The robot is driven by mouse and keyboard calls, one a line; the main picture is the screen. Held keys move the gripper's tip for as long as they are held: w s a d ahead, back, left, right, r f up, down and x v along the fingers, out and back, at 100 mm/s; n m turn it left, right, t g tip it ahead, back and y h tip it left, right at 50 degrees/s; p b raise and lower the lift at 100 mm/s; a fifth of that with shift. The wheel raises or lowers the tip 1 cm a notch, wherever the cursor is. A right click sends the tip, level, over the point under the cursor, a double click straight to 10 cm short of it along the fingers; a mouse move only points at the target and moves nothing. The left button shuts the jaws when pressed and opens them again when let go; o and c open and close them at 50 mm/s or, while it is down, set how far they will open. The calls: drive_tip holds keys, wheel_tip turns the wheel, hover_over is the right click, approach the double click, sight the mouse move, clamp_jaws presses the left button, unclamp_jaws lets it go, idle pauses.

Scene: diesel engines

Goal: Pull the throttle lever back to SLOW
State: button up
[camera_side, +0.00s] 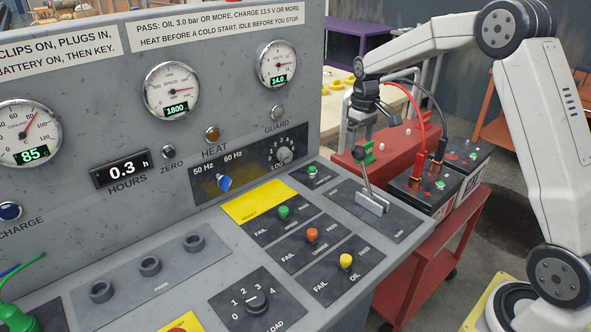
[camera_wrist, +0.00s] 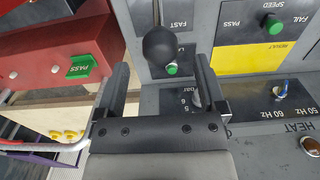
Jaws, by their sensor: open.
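The throttle lever (camera_side: 367,185) is a thin metal rod rising from a slotted plate (camera_side: 402,222) at the console's right end. It leans up and left in the side view, and SLOW is lettered near the plate's lower right. Its black ball knob (camera_wrist: 159,46) shows in the wrist view near FAST lettering. My gripper (camera_side: 358,143) is at the knob in the side view. In the wrist view my gripper (camera_wrist: 162,72) is open, with the knob between and slightly beyond its fingertips. No finger visibly touches it. The speed gauge (camera_side: 171,90) reads 1800.
The grey upright panel (camera_side: 240,100) stands close behind and left. A red cart (camera_side: 418,270) with batteries and cables stands right of the console.

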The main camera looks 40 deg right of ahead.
sight(358, 158)
drive_tip(key=shift+f, duration=3.05)
clamp_jaws()
